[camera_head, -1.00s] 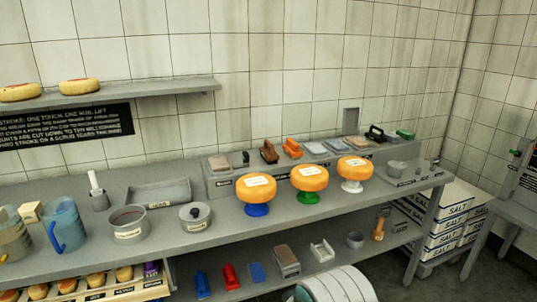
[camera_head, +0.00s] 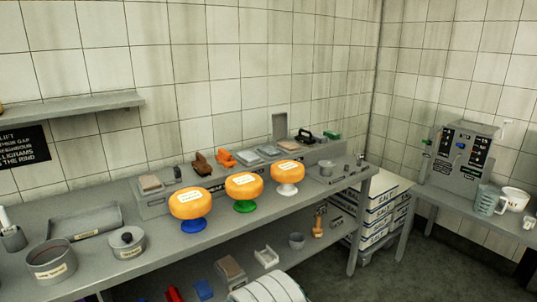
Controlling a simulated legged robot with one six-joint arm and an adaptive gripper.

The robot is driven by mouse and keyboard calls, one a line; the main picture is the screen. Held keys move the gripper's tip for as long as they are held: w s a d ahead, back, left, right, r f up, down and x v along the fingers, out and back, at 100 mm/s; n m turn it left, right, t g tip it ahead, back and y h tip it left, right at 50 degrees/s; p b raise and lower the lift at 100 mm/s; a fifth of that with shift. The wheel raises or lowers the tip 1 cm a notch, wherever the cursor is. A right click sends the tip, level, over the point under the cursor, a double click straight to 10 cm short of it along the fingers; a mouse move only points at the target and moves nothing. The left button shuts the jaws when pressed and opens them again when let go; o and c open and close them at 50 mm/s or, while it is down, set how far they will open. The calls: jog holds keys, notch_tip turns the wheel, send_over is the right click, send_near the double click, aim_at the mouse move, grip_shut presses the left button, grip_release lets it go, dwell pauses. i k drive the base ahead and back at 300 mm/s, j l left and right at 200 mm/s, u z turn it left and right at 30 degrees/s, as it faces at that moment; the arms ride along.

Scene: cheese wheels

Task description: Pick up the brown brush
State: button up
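A brown, brush-like block (camera_head: 201,163) sits on the raised ledge at the back of the workbench, left of a similar orange one (camera_head: 226,159). It is small in view, so I cannot make out bristles. A tan upright thing with a narrow neck (camera_head: 318,222) stands on the lower shelf at the right; I cannot tell whether it is a brush. My gripper is not in view.
Three orange cheese wheels (camera_head: 244,186) on blue, green and white stands line the bench (camera_head: 150,238) in front of the ledge. A pot (camera_head: 51,261) and a lidded pot (camera_head: 127,242) stand left. Salt boxes (camera_head: 378,212) are at right; floor (camera_head: 440,255) shows beyond.

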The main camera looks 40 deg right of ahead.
aim_at(202, 168)
jog(key=i+l, duration=0.45)
jog(key=i, duration=0.2)
jog(key=i+l, duration=0.45)
jog(key=i, duration=0.2)
jog(key=i+l, duration=0.45)
jog(key=i, duration=0.2)
